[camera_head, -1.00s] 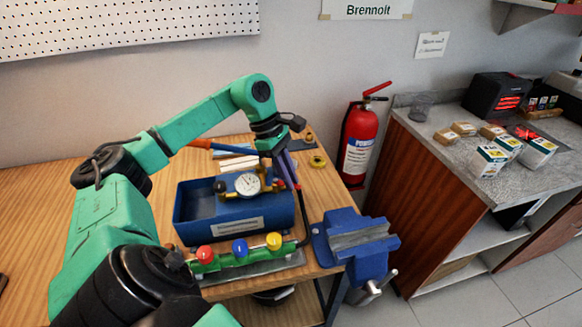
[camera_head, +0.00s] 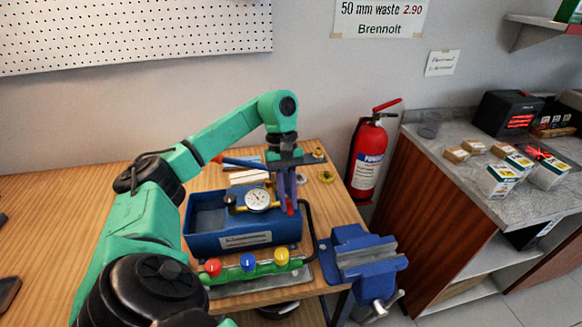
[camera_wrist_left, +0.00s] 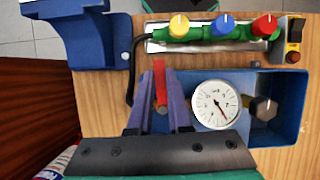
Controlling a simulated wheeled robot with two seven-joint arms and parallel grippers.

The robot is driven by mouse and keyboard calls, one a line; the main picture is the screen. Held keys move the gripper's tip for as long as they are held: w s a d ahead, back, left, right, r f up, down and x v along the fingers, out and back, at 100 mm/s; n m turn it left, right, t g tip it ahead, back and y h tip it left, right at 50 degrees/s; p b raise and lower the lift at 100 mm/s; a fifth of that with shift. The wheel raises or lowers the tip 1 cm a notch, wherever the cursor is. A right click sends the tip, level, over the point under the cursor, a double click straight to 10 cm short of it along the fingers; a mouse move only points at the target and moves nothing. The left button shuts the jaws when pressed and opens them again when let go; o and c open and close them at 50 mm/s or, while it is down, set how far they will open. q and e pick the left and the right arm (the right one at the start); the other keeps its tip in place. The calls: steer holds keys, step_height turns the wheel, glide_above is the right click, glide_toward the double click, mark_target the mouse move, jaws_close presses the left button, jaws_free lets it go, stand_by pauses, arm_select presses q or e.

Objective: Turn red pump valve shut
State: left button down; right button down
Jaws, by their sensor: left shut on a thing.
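The blue pump box (camera_head: 230,240) stands on the wooden bench with a white dial gauge (camera_head: 257,199) and brass fitting on it. The gauge also shows in the left wrist view (camera_wrist_left: 216,105). My left gripper (camera_head: 288,208) points down at the right end of the box. In the left wrist view, its purple fingers (camera_wrist_left: 159,103) are on either side of a red valve handle (camera_wrist_left: 160,84), shut on it. The handle points away from the gripper's palm there. Its lower mount is hidden by the fingers. My right gripper is not in view.
A green manifold (camera_head: 236,275) with red, blue and yellow knobs lies in front of the box. A blue vise (camera_head: 364,258) sits at the bench's right front corner. A black hose (camera_head: 312,220) runs beside the box. A fire extinguisher (camera_head: 369,160) stands behind at right.

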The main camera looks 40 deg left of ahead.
arm_select(q)
steer(key=shift+a+r+m, duration=0.1)
steer(key=shift+r+m, duration=0.1)
steer(key=shift+m, duration=0.2)
steer(key=c, duration=0.8)
jaws_free()
steer(key=shift+c, duration=0.2)
steer(key=shift+f, duration=0.1)
steer(key=p+v, duration=1)
steer(key=v, duration=0.4)
steer(key=shift+r, duration=0.35)
steer(key=shift+w+f, duration=0.1)
